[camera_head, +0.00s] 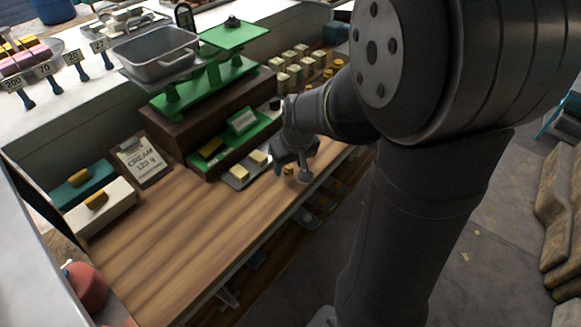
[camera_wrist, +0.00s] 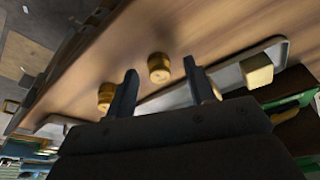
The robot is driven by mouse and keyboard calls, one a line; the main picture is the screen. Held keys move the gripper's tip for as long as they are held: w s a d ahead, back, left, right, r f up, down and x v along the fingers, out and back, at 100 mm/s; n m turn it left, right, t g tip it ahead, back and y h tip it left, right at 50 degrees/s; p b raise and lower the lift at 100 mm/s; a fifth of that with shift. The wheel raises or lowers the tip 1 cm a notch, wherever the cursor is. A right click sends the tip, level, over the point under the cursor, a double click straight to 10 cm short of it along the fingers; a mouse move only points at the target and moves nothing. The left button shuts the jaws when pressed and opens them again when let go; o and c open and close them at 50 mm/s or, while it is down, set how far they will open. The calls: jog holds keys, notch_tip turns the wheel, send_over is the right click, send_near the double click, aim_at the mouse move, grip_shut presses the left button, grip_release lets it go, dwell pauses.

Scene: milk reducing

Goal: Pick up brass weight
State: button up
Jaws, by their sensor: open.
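A small brass weight (camera_wrist: 159,68) stands on the wooden counter in the wrist view. It shows between and just beyond the two dark fingertips of my gripper (camera_wrist: 160,66). My gripper is open, with nothing held. A second brass weight (camera_wrist: 107,94) is just outside the left finger, which partly overlaps it. In the head view my gripper (camera_head: 292,167) is low over the counter near its front edge, with one brass weight (camera_head: 289,170) showing between the fingers. The other weight cannot be made out there, as the gripper and arm cover that spot.
A metal tray (camera_head: 236,183) with pale yellow blocks lies left of the gripper. Behind it are a green tray (camera_head: 205,160) and a green balance scale (camera_head: 185,98) with a grey pan. A CREAM 120 g card (camera_head: 140,160) stands left. The front left counter (camera_head: 165,245) is clear.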

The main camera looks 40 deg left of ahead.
jog(key=shift+f, duration=0.15)
grip_shut()
